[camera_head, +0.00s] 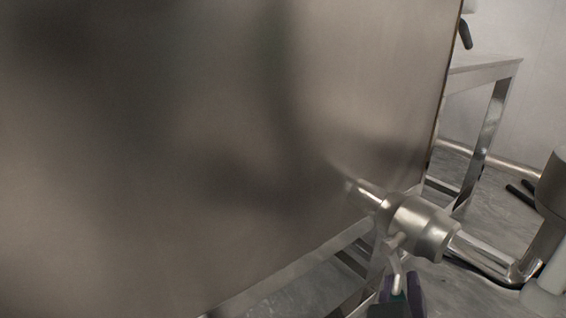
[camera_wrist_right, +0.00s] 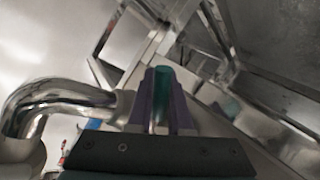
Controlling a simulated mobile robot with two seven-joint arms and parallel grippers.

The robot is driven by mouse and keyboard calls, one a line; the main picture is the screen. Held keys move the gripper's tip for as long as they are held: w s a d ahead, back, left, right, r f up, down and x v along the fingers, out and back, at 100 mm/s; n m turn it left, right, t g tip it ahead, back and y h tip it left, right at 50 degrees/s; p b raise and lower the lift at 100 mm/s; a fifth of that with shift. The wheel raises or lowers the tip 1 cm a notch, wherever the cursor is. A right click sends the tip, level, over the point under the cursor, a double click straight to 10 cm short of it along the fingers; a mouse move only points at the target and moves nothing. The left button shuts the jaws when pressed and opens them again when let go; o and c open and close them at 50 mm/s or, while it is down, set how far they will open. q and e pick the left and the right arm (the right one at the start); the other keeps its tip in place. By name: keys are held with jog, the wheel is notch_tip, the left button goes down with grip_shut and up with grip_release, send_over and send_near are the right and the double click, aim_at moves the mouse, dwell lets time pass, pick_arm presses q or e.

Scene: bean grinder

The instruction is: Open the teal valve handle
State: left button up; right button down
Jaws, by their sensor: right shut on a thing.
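The teal valve handle (camera_wrist_right: 162,82) shows in the right wrist view, between the two purple fingers of my right gripper (camera_wrist_right: 160,100). The gripper is shut on it. In the head view my right gripper (camera_head: 402,296) is at the bottom, right of centre, at the lower end of the valve's metal lever (camera_head: 396,262). The lever hangs below the steel valve body (camera_head: 422,226), which joins the large tank by a short pipe. The fingers hide most of the teal grip in the head view. My left gripper is in neither view.
A large brushed-steel tank wall (camera_head: 200,150) fills most of the head view. A curved chrome pipe (camera_head: 490,258) runs right from the valve. A steel table (camera_head: 490,68) stands behind at right. Metal frame legs stand below the tank.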

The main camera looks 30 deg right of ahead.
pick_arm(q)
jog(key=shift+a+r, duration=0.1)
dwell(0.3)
pick_arm(e)
jog(key=c, duration=0.8)
grip_release()
jog(key=shift+c, duration=0.2)
